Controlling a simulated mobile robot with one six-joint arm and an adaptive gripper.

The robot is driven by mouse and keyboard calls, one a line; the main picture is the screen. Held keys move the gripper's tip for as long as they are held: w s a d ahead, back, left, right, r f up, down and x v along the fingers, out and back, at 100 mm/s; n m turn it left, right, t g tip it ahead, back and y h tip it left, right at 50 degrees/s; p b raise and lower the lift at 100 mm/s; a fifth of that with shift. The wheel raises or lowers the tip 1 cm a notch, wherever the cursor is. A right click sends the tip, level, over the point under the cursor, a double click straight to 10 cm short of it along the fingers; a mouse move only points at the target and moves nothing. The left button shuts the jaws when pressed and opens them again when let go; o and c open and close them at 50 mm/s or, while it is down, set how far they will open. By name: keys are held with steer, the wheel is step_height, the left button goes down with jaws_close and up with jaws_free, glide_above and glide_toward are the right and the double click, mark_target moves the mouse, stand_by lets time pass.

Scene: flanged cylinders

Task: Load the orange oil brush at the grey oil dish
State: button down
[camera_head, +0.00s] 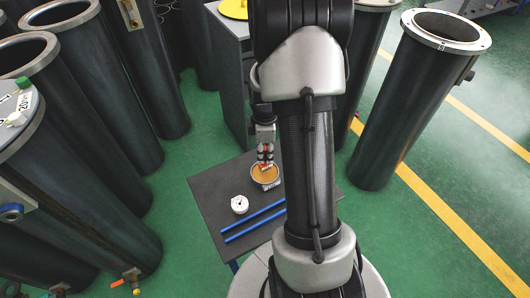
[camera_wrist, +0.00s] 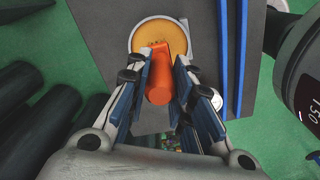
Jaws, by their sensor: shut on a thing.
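The orange oil brush (camera_wrist: 158,85) is held between the two fingers of my gripper (camera_wrist: 160,75) in the wrist view. The grey oil dish (camera_wrist: 136,31) is a round dish with amber oil in it, just beyond the brush. The brush's far end overlaps the dish's near part in the picture; I cannot tell whether it touches the oil. In the head view my gripper (camera_head: 265,158) points down over the dish (camera_head: 265,185), which stands on the small dark table (camera_head: 212,197). My gripper hides part of the dish there.
A white round gauge (camera_head: 239,204) and two blue rods (camera_head: 252,221) lie on the table near the dish. Tall dark flanged cylinders stand at left and at right (camera_head: 405,110). A grey cabinet (camera_head: 228,75) stands behind the table.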

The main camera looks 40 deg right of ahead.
steer(key=shift+r+p, duration=1.5)
steer(key=shift+r, duration=0.75)
steer(key=shift+f, duration=0.1)
